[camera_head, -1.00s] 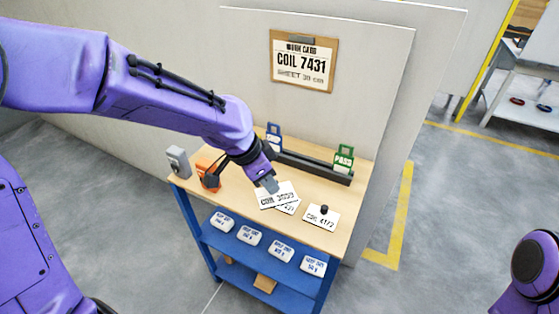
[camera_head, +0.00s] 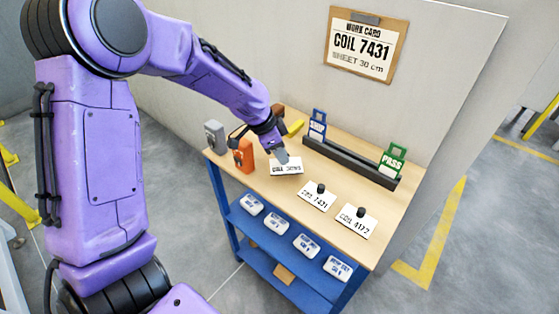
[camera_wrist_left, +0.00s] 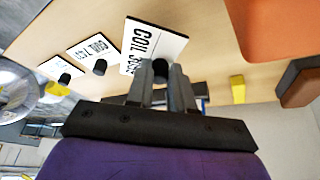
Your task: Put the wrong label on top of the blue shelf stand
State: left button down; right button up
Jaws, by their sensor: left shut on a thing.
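My left gripper (camera_head: 282,157) is shut on the black knob of a white label (camera_head: 286,168) starting with COIL; its number is hard to read. This label is over the left part of the wooden top, and its height above the wood is hard to judge. It also shows in the left wrist view (camera_wrist_left: 150,45), at the fingertips (camera_wrist_left: 160,78). Labels COIL 7431 (camera_head: 316,198) and COIL 4172 (camera_head: 357,222) lie on the wood to the right, each with a black knob. The blue shelf stand (camera_head: 233,240) carries the wooden top. My right gripper is out of view.
A work card (camera_head: 366,46) reading COIL 7431 hangs on the wall panel. A dark rail (camera_head: 350,162) holds a blue SHIP tag (camera_head: 317,126) and a green PASS tag (camera_head: 393,160). An orange device (camera_head: 244,155) and a grey box (camera_head: 214,136) stand left. White packs lie on the shelf below.

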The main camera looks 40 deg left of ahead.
pick_arm(q)
jog(key=f, duration=0.4)
jog(key=shift+w+a, duration=0.1)
jog(key=shift+a, duration=0.25)
jog(key=shift+d+f, duration=0.1)
jog(key=c, duration=1)
grip_release()
jog(key=shift+r, duration=0.45)
jog(key=v, duration=1.1)
jog(key=shift+r, duration=0.2)
